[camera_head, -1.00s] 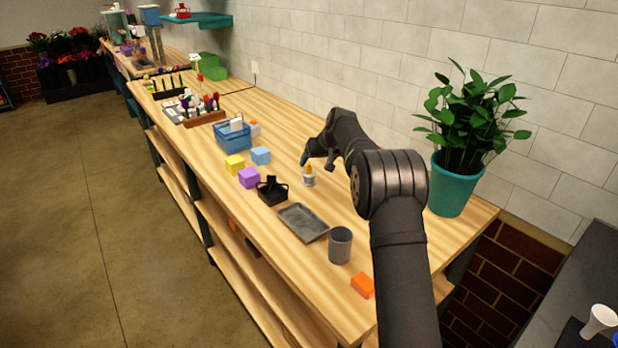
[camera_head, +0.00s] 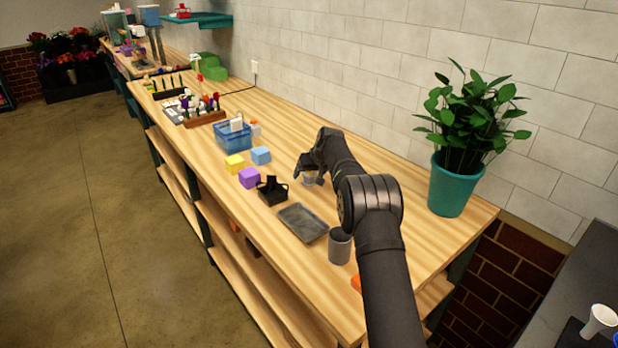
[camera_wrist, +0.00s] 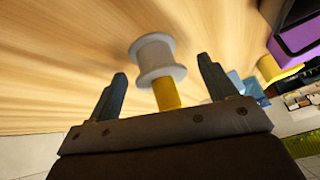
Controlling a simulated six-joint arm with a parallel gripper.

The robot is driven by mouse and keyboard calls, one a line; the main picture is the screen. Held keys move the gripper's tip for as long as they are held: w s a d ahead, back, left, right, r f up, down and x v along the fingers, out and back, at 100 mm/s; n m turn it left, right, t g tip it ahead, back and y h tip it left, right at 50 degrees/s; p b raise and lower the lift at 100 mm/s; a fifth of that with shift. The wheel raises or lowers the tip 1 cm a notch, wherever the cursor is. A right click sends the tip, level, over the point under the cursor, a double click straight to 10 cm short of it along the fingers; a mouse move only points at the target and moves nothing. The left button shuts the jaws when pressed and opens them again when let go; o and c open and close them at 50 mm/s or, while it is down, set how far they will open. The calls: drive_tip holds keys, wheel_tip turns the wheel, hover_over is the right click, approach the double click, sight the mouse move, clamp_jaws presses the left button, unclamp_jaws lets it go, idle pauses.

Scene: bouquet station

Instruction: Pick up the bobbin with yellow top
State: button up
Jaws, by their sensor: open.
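The bobbin (camera_wrist: 156,52) shows in the wrist view as a white spool with a yellow top (camera_wrist: 166,94). The yellow end points toward the gripper body, between the two fingers. My gripper (camera_wrist: 161,80) is open, with one finger on each side of the yellow part and a gap on both sides. In the head view the bobbin (camera_head: 310,180) stands on the wooden table, partly hidden by my gripper (camera_head: 305,174), which is over it. Its yellow top is hidden there.
A black caddy (camera_head: 271,192), a grey tray (camera_head: 303,222) and a grey cup (camera_head: 340,246) stand in front. Purple (camera_head: 249,178), yellow (camera_head: 234,162) and blue (camera_head: 261,155) blocks and a blue basket (camera_head: 233,137) are left. A potted plant (camera_head: 453,185) stands right.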

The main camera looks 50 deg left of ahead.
drive_tip(key=c, duration=1)
